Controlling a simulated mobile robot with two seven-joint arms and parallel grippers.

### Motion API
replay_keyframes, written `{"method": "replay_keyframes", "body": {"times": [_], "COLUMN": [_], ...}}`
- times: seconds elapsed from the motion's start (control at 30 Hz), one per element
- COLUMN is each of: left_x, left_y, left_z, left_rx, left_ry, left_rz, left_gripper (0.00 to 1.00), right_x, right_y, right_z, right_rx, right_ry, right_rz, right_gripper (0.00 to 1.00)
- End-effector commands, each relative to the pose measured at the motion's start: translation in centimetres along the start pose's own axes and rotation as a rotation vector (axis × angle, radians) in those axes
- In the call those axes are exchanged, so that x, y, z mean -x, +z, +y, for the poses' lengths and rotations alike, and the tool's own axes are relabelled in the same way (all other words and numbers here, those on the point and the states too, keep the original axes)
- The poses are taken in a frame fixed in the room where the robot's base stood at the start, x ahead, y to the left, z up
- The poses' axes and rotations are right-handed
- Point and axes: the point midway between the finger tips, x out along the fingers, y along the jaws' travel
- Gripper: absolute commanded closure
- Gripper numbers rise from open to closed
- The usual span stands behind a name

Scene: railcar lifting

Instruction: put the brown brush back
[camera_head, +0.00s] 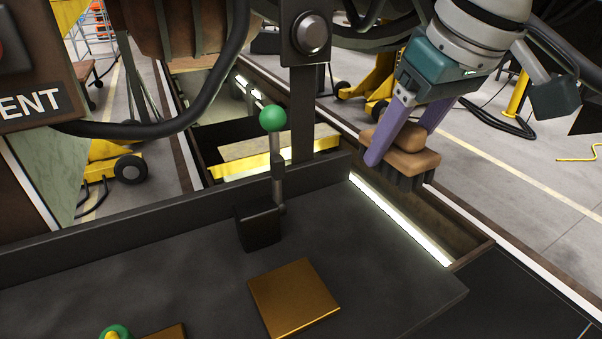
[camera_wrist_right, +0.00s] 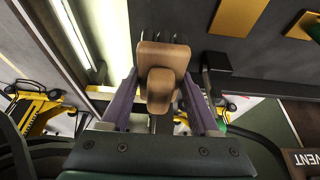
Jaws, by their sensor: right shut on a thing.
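The brown brush (camera_head: 405,160) has a tan-brown body with a raised grip on top and dark bristles pointing down. My right gripper (camera_head: 395,140) has purple fingers shut on the brush's grip. It holds the brush in the air near the right end of the dark bench, by the lit pit edge. In the right wrist view, the brush (camera_wrist_right: 160,75) sits between the two purple fingers, with its bristles at the far end. My left gripper is not in view.
The dark bench top (camera_head: 400,270) carries a brass-coloured square plate (camera_head: 294,298) and a lever with a green ball knob (camera_head: 272,118). Another green knob (camera_head: 115,332) shows at the bottom left. A lit strip (camera_head: 400,215) runs along the pit. A black cable (camera_head: 190,115) hangs at the upper left.

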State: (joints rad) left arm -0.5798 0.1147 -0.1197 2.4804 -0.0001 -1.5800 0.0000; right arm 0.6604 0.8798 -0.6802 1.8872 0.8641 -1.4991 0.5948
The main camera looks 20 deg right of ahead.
Motion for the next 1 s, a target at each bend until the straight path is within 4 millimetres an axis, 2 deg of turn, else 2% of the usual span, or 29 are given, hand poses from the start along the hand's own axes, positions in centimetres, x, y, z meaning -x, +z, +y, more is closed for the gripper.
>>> {"method": "replay_keyframes", "body": {"times": [0.03,0.2,0.33,0.57,0.77,1.0], "left_x": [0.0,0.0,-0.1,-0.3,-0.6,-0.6], "left_y": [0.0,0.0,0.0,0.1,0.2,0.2], "left_z": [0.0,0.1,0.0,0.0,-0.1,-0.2], "left_rx": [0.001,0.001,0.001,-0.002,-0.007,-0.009], "left_ry": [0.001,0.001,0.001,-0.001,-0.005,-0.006], "left_rz": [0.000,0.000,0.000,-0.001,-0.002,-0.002], "left_gripper": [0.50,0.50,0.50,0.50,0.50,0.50], "right_x": [-1.5,-6.1,-8.8,-10.9,-13.5,-13.8], "right_y": [0.8,2.7,3.7,4.5,5.6,5.7], "right_z": [0.0,-0.1,-0.1,-0.1,-0.1,-0.2], "right_rx": [0.000,0.000,0.001,0.002,0.001,0.003], "right_ry": [-0.001,-0.001,-0.001,-0.001,-0.002,-0.002], "right_rz": [-0.007,-0.004,0.000,0.001,0.001,0.003], "right_gripper": [0.82,0.82,0.82,0.82,0.82,0.82]}}
